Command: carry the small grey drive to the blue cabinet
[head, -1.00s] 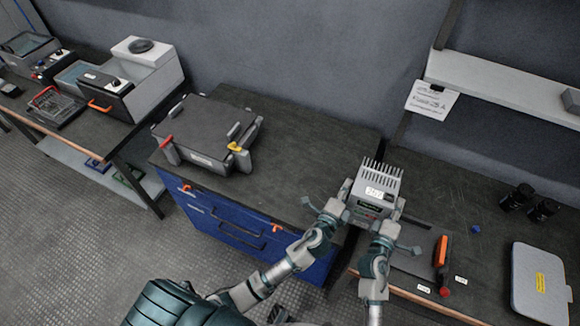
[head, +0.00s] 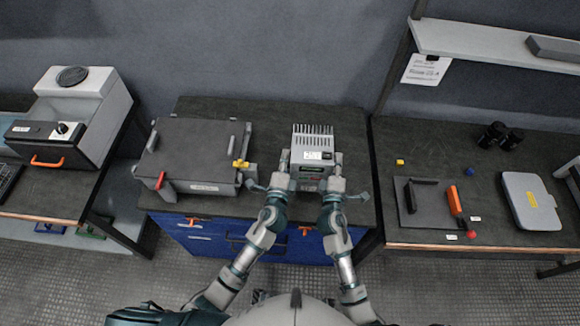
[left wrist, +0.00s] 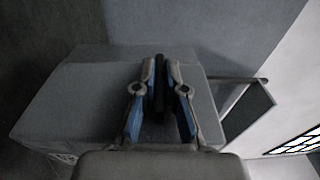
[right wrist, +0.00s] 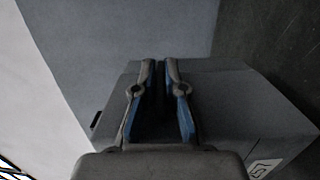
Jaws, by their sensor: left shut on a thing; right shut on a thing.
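The small grey drive (head: 313,143), a finned box with a white label, is over the right part of the blue cabinet's dark top (head: 270,125). Whether it rests on the top or hangs just above it, I cannot tell. My left gripper (head: 283,170) is shut on its left side, and my right gripper (head: 336,171) is shut on its right side. In the left wrist view the left fingers (left wrist: 160,95) close at the drive (left wrist: 75,95). In the right wrist view the right fingers (right wrist: 160,95) close at the drive (right wrist: 245,100). The cabinet's blue front (head: 215,238) shows below.
A large dark grey case (head: 195,150) with red and yellow latches stands left of the drive on the cabinet. The right bench holds a mat (head: 425,215), an orange-handled tool (head: 454,201) and a grey case (head: 530,200). A shelf (head: 490,45) hangs above it.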

